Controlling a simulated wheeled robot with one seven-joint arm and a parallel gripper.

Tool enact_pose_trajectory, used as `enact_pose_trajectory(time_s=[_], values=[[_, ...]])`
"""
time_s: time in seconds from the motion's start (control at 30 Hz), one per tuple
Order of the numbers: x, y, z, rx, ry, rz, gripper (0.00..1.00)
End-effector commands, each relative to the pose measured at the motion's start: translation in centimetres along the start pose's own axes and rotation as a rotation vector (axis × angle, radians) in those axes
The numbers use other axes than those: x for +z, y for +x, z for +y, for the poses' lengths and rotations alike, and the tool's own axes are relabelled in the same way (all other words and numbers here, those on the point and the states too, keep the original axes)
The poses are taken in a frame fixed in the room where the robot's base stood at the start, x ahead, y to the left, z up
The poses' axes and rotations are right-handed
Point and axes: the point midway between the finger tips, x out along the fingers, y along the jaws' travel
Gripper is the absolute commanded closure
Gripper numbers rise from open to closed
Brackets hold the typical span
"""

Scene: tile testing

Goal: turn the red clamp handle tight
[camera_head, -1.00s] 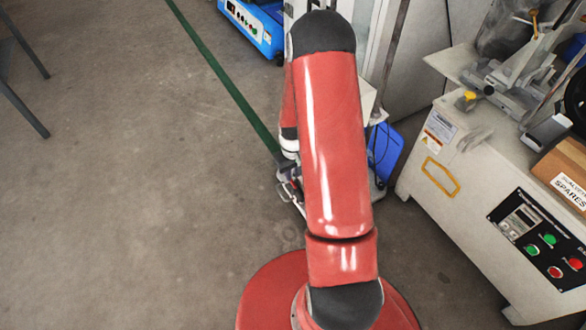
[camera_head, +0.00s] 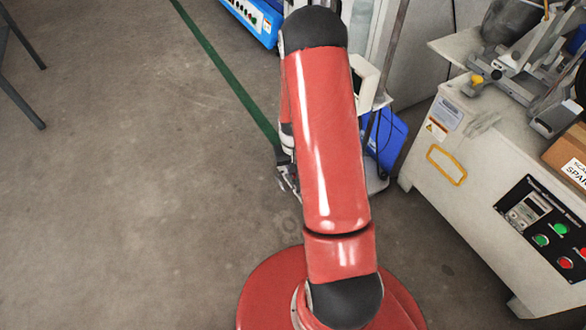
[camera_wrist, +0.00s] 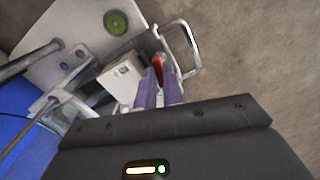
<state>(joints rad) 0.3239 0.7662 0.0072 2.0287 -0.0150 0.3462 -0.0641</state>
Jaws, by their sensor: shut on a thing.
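In the wrist view, a red handle (camera_wrist: 158,68) stands between the purple fingers of my gripper (camera_wrist: 160,84), near the middle of the picture. The fingers are shut on it, and they hide its lower part. The clamp's own body cannot be clearly made out. In the head view, my gripper (camera_head: 288,180) shows only partly as a dark shape left of my red arm, which hides the handle.
In the wrist view, a curved metal bar (camera_wrist: 190,48) rises beside the fingers, and a white box (camera_wrist: 121,82) sits left of them. In the head view, a pale machine (camera_head: 430,190) stands at right. Open floor (camera_head: 130,200) lies to the left.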

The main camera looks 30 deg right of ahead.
Motion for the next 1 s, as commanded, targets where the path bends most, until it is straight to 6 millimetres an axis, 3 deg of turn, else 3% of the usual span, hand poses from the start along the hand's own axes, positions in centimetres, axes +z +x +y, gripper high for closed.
enact_pose_trajectory(time_s=[0.13, 0.47, 0.77, 1.0], values=[[0.04, 0.03, -0.03, 0.001, 0.218, -0.001, 1.00], [0.06, 0.00, -0.01, 0.001, 0.282, -0.002, 1.00], [0.07, -0.09, 0.01, 0.001, 0.750, -0.002, 1.00], [0.07, -0.01, 0.04, 0.001, 0.777, -0.002, 1.00]])
